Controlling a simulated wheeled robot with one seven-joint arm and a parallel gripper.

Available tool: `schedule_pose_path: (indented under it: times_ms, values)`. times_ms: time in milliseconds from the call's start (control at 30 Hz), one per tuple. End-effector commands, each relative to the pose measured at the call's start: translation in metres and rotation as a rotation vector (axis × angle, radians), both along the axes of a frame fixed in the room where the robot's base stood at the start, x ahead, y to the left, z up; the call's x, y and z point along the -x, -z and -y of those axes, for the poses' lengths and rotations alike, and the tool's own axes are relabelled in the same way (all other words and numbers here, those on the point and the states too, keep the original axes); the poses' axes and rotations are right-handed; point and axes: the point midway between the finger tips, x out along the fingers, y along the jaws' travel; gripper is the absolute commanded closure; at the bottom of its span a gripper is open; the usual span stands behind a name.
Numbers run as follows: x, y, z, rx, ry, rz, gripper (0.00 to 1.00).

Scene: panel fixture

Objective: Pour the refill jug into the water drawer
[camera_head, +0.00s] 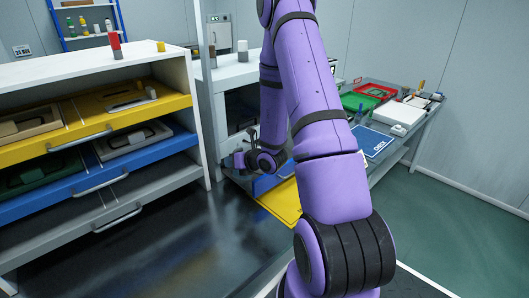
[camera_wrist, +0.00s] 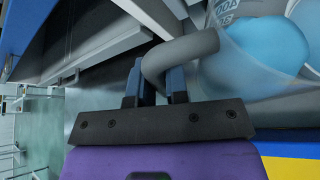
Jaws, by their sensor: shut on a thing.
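The refill jug (camera_wrist: 262,62) is a clear, grey-tinted vessel with blue contents, seen at the upper right of the wrist view. My gripper (camera_wrist: 155,84) has its two dark fingers closed around the jug's curved grey handle (camera_wrist: 184,52). The jug looks turned on its side in this view, but I cannot tell its true tilt. In the head view my gripper (camera_head: 242,160) is in front of the white cabinet (camera_head: 232,76), and my purple arm covers much of that area. I cannot make out the jug there. I cannot identify the water drawer with certainty.
Left stands a white shelf unit with yellow (camera_head: 90,124), blue (camera_head: 165,155) and grey (camera_head: 75,222) drawers pulled out. A blue surface (camera_head: 268,184) and a yellow panel (camera_head: 281,203) lie below my gripper. A bench at right holds red (camera_head: 376,91) and green trays (camera_head: 357,102).

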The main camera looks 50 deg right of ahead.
Motion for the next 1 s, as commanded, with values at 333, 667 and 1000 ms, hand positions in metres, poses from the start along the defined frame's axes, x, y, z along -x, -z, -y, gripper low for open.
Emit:
schedule_pose_path:
  times_ms: [333,667,1000]
  values:
    - [-0.005,-0.034,0.023,-0.164,0.001,-0.027,1.00]
    - [-0.006,-0.046,0.028,-0.220,0.000,-0.043,1.00]
    - [-0.007,-0.053,0.031,-0.255,0.000,-0.048,1.00]
